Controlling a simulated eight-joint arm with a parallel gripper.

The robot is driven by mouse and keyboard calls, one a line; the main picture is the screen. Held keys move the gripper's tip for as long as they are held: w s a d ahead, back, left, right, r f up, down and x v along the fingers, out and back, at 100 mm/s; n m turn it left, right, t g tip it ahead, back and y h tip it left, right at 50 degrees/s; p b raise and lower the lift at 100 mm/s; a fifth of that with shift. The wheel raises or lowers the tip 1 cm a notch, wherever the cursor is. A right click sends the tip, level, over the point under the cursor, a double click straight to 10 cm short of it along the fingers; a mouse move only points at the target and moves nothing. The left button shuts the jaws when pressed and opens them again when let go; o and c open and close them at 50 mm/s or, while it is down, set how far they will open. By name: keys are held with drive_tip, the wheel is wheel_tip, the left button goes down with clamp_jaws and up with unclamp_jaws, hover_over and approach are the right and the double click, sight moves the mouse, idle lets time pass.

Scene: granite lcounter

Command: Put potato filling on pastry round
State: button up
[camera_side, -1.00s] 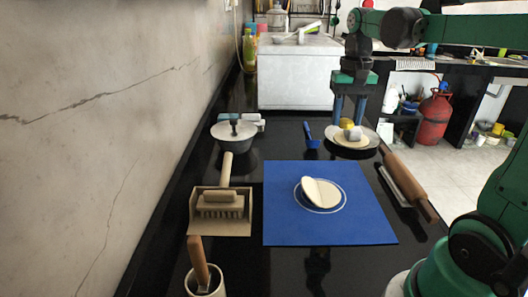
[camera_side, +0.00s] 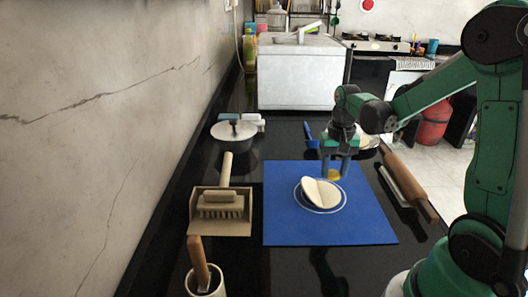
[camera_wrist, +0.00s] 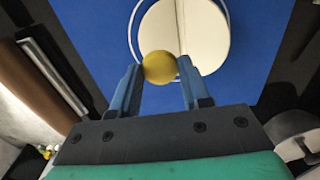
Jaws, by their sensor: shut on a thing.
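The potato filling (camera_side: 334,175), a small yellow ball, is held between the blue fingers of my gripper (camera_side: 335,172). It also shows between the fingertips in the wrist view (camera_wrist: 159,67). My gripper is shut on it and hangs above the blue mat, just behind and to the right of the pastry round. The pale pastry round (camera_side: 320,193) lies inside the white ring on the blue mat (camera_side: 285,226). One part of it looks folded or raised. The wrist view shows the pastry round (camera_wrist: 202,38) just beyond the ball.
A plate (camera_side: 369,142) stands behind my gripper, mostly hidden. A rolling pin (camera_side: 408,184) lies right of the mat. A tray with a brush (camera_side: 220,205), a lidded pot (camera_side: 233,135) and a blue scoop (camera_side: 310,137) stand around it. The mat's front is clear.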

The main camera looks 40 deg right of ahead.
sight(334, 173)
drive_tip(key=shift+f, duration=2.1)
drive_tip(key=o, duration=0.6)
drive_tip(key=shift+f, duration=0.1)
drive_tip(key=shift+o, duration=0.2)
wheel_tip(334, 173, up, 12)
drive_tip(key=shift+r, duration=0.1)
drive_tip(key=s+a+n+t, duration=0.1)
drive_tip(key=a+n+t, duration=0.6)
drive_tip(key=a, duration=0.8)
drive_tip(key=shift+s+r+n, duration=0.15)
drive_tip(key=shift+s+n, duration=0.15)
drive_tip(key=shift+n, duration=0.7)
